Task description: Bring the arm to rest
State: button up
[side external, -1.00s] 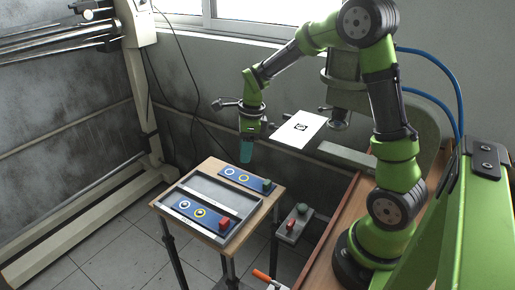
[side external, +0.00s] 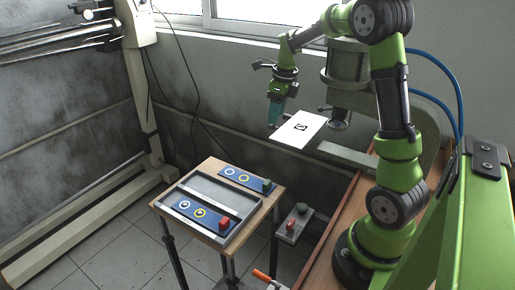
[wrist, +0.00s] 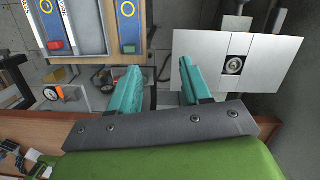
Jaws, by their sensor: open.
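My gripper (side external: 275,119) hangs from the green arm in the side external view, raised above and behind the small table, beside the white plate with a dark square mark (side external: 299,130). In the wrist view its two teal fingers (wrist: 157,82) are spread apart with nothing between them. The white plate (wrist: 205,60) lies beyond the right finger in that view; I cannot tell whether they touch.
A small wooden table (side external: 258,212) bears a grey tray (side external: 237,231) with a blue panel and red block (side external: 224,224). Behind the tray is another blue panel with a green block (side external: 267,186). A small control box (side external: 294,226) stands right of the table.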

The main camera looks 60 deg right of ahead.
jog(key=s+a+r+n+t, duration=0.1)
jog(key=s+a+n, duration=0.3)
jog(key=a+n, duration=0.4)
jog(key=s+a+r+n+t+y, duration=0.1)
jog(key=s+a+r+n, duration=0.3)
jog(key=a+n, duration=0.4)
jog(key=s+a+r+n+t, duration=0.2)
jog(key=s+a+n, duration=0.4)
jog(key=n, duration=0.7)
jog(key=a+t, duration=0.1)
jog(key=a, duration=0.1)
jog(key=shift+a+r+n+y, duration=0.35)
jog(key=shift+a+n+y, duration=0.05)
